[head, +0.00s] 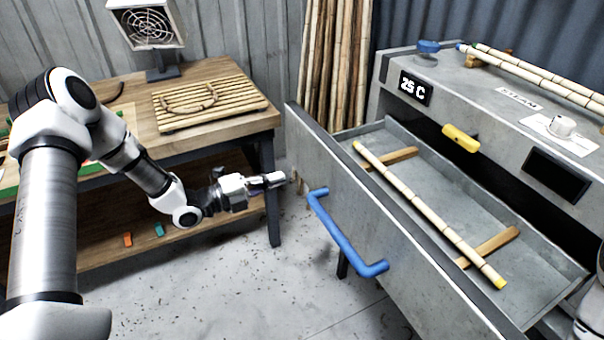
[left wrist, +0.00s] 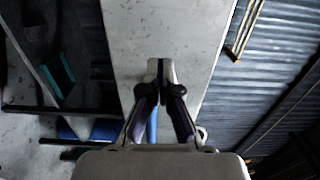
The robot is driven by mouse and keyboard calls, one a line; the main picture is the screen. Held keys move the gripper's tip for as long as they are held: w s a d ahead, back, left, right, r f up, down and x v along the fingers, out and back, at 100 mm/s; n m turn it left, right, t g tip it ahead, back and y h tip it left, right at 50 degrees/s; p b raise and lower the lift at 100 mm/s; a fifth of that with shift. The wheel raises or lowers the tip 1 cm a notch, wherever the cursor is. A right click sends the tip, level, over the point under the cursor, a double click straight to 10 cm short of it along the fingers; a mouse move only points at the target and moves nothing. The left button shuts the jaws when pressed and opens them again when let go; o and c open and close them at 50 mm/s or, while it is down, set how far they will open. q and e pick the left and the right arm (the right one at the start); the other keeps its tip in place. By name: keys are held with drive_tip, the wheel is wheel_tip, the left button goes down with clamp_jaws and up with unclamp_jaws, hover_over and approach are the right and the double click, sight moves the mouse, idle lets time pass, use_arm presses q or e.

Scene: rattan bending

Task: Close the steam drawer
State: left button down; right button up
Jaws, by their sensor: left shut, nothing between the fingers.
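The steam drawer (head: 425,268) is pulled out of the grey steam cabinet (head: 395,78), its front panel facing me with a blue bar handle (head: 345,240). A pale rattan pole (head: 415,205) lies inside across two wooden strips. My left gripper (head: 284,178) is shut and empty, pointing at the outer face of the drawer front near its left end, left of the handle. In the left wrist view the shut fingertips (left wrist: 160,66) lie over the grey panel (left wrist: 165,25); I cannot tell whether they touch. My right gripper is not in view.
A wooden workbench (head: 210,70) with a slatted board and a fan heater (head: 148,27) stands at the left behind my left arm. Upright poles (head: 335,60) lean on the back wall. The cabinet has a yellow handle (head: 460,138). Floor before the drawer is clear.

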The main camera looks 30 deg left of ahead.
sight(312, 168)
use_arm(q)
drive_tip(key=p+x, duration=0.1)
drive_tip(key=x, duration=0.5)
drive_tip(key=shift+w+d+r, duration=0.1)
drive_tip(key=shift+d, duration=0.2)
drive_tip(key=shift+w+d, duration=0.15)
drive_tip(key=shift+w, duration=0.15)
drive_tip(key=shift+w, duration=0.15)
